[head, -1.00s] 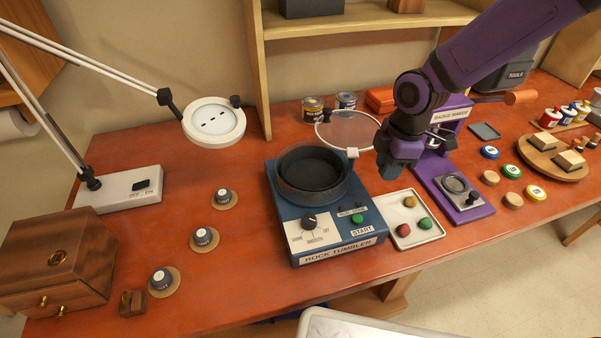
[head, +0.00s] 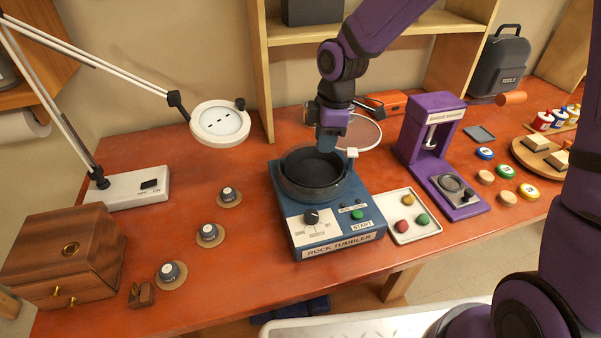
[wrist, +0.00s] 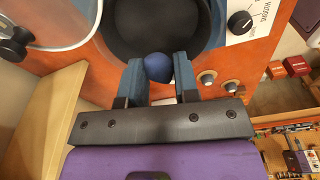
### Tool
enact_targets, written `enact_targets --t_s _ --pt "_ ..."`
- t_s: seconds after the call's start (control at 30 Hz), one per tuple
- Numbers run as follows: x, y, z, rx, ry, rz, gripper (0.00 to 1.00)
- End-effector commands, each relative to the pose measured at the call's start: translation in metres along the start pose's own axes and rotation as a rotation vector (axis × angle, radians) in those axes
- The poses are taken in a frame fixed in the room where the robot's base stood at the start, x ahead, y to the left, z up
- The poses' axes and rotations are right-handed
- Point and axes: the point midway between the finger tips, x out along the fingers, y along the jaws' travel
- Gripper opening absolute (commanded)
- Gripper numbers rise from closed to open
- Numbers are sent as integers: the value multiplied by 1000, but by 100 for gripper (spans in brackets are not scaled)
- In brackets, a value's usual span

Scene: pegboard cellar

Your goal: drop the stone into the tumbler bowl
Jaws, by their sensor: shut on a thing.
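The rock tumbler (head: 330,222) is a blue box on the red bench, with an open dark tumbler bowl (head: 284,180) on top. My gripper (head: 327,146) points down over the back part of the bowl in the head view. In the wrist view it is shut on a dark blue stone (wrist: 158,67), held between the two blue fingers. The bowl (wrist: 120,45) shows just beyond the stone there. The stone itself is not visible in the head view. I cannot tell the exact height of the stone above the bowl.
A clear round lid (head: 357,133) stands raised at the bowl's back right, close to my gripper. A white tray (head: 428,205) with three coloured stones lies to the right. The purple badge maker (head: 438,140) stands beyond it. A lamp (head: 220,123) hangs at left.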

Motion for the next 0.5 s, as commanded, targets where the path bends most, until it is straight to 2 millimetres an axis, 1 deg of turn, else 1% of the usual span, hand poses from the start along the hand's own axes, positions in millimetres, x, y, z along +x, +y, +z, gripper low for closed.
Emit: enact_targets --t_s 0.5 --pt "49 -1 6 1 -1 -3 6"
